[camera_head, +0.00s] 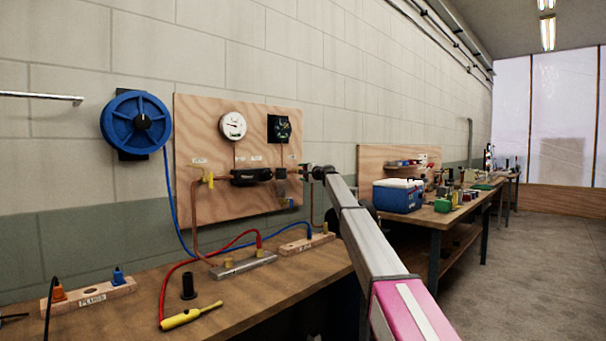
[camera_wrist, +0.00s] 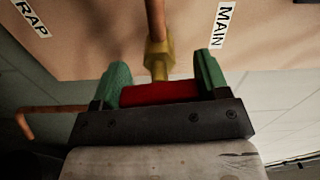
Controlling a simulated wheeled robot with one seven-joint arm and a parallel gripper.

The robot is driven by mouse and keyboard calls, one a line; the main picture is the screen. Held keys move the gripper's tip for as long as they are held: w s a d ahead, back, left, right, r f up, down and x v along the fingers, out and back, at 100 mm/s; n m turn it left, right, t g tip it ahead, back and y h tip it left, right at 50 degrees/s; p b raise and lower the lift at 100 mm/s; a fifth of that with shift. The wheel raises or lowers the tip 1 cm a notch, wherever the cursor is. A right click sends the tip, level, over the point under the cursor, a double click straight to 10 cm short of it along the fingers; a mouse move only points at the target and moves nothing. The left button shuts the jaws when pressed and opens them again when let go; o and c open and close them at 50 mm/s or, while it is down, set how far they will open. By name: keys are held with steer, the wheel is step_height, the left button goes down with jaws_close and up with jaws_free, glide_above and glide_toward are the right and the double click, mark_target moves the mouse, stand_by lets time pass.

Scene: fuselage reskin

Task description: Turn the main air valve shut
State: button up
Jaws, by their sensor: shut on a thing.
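In the wrist view, the red handle (camera_wrist: 160,92) of the valve lies crosswise between the two green fingertips of my gripper (camera_wrist: 158,88). My gripper is shut on it, with a fingertip at each end. The valve's brass body (camera_wrist: 157,62) sits just beyond the handle, joined to a copper pipe (camera_wrist: 155,20). A label reading MAIN (camera_wrist: 222,25) is on the wooden board to the right of the pipe. In the head view, my arm reaches to the right part of the wall board (camera_head: 240,205). The handle cannot be made out there.
Gauges (camera_head: 232,126), a dark fitting (camera_head: 250,176) and copper pipes are mounted on the board, left of my arm. A blue hose reel (camera_head: 136,124) hangs farther left. The workbench (camera_head: 245,300) below carries a yellow tool (camera_head: 190,315), hoses and blocks. Open floor (camera_head: 530,260) lies right.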

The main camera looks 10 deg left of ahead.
steer(key=shift+m, duration=0.7)
steer(key=o, duration=0.9)
steer(key=shift+o, duration=0.2)
steer(key=shift+d, duration=0.1)
steer(key=v, duration=1)
steer(key=shift+s+d, duration=0.25)
steer(key=shift+s, duration=0.05)
